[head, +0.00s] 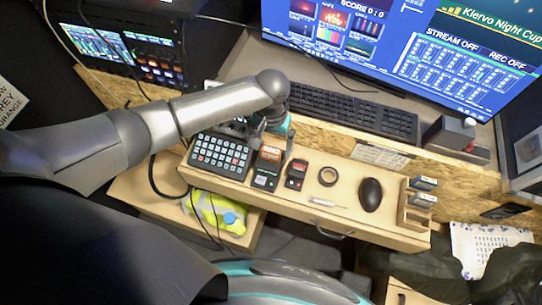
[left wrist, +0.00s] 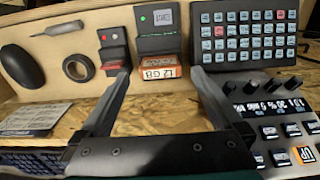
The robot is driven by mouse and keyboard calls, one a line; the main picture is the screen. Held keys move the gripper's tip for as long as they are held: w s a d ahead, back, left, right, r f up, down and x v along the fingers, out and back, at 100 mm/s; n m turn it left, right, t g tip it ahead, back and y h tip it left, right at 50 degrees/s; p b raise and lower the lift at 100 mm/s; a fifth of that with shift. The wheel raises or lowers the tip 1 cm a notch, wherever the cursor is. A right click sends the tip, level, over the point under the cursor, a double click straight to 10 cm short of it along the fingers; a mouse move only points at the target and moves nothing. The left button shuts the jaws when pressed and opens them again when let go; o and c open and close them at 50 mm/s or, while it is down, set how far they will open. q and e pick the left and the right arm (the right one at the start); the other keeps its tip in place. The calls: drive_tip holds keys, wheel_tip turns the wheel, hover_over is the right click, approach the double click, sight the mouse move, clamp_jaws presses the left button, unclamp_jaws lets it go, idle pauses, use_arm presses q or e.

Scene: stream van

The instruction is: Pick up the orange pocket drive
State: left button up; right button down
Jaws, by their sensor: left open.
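The orange pocket drive (head: 270,154) sits at the far end of a dark dock (head: 263,179) on the wooden drawer-like shelf. In the left wrist view the drive (left wrist: 158,73) shows an orange body with a white label, against the dock (left wrist: 158,28) with a small green light. My left gripper (head: 276,133) is open just beyond the drive in the head view. In the left wrist view its two fingers (left wrist: 161,75) point toward the drive, one on each side, with nothing between them that I can see held. Contact cannot be told. My right gripper is not in view.
A button panel (head: 221,154) stands close left of the dock, and a red-and-black device (head: 296,174) close right. A tape roll (head: 327,176), screwdriver (head: 327,203) and mouse (head: 370,194) lie further right. A keyboard (head: 352,112) and monitor (head: 400,45) are behind.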

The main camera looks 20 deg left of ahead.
sight(271, 150)
use_arm(q)
drive_tip(key=shift+f+b, duration=0.3)
drive_tip(key=shift+f, duration=1.5)
drive_tip(key=c, duration=1.4)
